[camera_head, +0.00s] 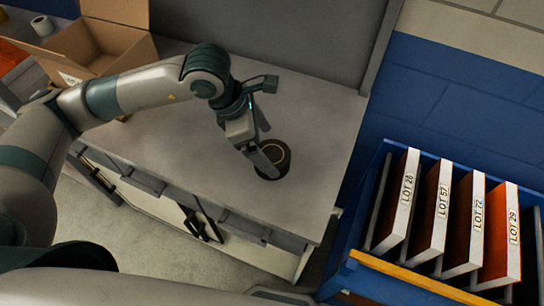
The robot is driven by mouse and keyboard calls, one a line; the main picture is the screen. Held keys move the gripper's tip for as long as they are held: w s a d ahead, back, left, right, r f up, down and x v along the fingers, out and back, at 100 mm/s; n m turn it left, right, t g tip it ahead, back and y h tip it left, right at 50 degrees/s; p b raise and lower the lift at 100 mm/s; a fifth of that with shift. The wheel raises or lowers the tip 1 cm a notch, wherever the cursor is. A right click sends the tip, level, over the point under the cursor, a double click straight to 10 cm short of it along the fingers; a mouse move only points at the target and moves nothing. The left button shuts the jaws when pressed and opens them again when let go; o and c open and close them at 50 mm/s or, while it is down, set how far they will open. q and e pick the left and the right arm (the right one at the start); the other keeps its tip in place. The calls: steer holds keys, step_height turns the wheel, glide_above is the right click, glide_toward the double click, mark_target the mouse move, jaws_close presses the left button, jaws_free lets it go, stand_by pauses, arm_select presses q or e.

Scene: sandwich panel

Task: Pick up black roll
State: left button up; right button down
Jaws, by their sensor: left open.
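The black roll (283,151) lies on the grey worktop (313,123), right of the middle of the view. It is a short dark ring with a thin tan circle on its top. My left gripper (266,150) comes down over it from the upper left. Its fingers are apart, with one at the roll's left side and the other behind it. The near finger hides part of the roll. I cannot tell whether the fingers touch it. My right gripper is not in view.
A blue rack (340,240) holds several panels with lot labels at the right. A grey upright panel (300,35) backs the worktop. The worktop left of the roll is clear.

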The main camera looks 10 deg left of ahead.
mark_target(268, 154)
arm_select(q)
steer(key=f, duration=0.1)
steer(key=f+p, duration=0.2)
steer(key=shift+d+f, duration=0.25)
steer(key=shift+f, duration=0.15)
steer(key=shift+d+f, duration=0.15)
steer(key=shift+f, duration=0.3)
steer(key=c, duration=1.1)
